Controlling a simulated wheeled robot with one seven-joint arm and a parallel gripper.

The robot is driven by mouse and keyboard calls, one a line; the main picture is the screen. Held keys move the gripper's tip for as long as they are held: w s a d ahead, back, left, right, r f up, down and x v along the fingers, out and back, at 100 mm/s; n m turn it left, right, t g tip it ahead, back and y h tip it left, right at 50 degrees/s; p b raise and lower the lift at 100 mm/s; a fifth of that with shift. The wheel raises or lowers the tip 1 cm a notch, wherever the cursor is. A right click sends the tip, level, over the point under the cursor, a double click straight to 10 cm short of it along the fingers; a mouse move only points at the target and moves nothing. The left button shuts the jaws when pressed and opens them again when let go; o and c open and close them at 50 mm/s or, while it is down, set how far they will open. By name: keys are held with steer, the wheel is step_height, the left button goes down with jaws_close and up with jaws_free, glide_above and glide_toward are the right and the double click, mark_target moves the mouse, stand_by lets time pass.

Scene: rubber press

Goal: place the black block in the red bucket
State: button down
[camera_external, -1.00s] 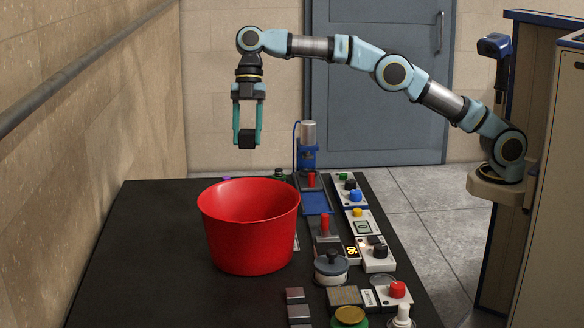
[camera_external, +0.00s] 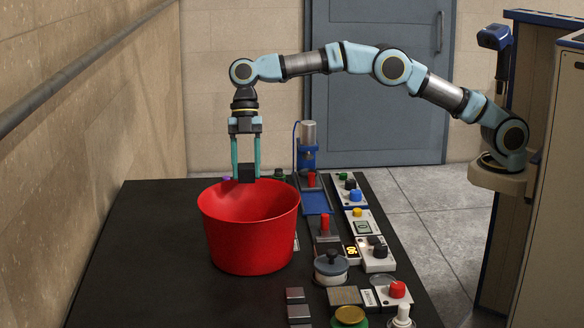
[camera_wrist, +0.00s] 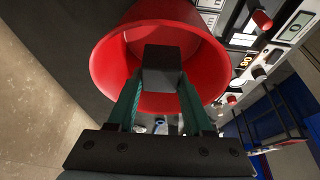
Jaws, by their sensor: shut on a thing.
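My gripper (camera_external: 246,175) is shut on the black block (camera_external: 246,172), held between its two green fingers. The block hangs at about the height of the red bucket's far rim in the external view. The red bucket (camera_external: 252,240) stands upright on the black table. In the wrist view the block (camera_wrist: 162,70) shows between the fingertips, with the bucket's open mouth behind it and the bucket's red wall (camera_wrist: 105,62) around it. The block hides part of the bucket's inside. I cannot tell exactly how high the block is above the rim.
The black table (camera_external: 150,240) is clear left of the bucket. To the right stand a small blue press (camera_external: 308,150), a grey lidded pot (camera_external: 331,266), and several button panels, including one with a red knob (camera_external: 398,289). A wall runs along the left.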

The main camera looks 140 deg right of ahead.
mark_target(247, 200)
step_height(247, 200, down, 7)
steer(key=p, duration=0.2)
steer(key=shift+f+p, duration=0.1)
steer(key=shift+p, duration=0.25)
steer(key=shift+f, duration=0.2)
steer(key=shift+f, duration=0.1)
steer(key=shift+f+b, duration=0.35)
steer(key=shift+b, duration=0.15)
steer(key=shift+f, duration=0.15)
steer(key=shift+c, duration=1.5)
jaws_free()
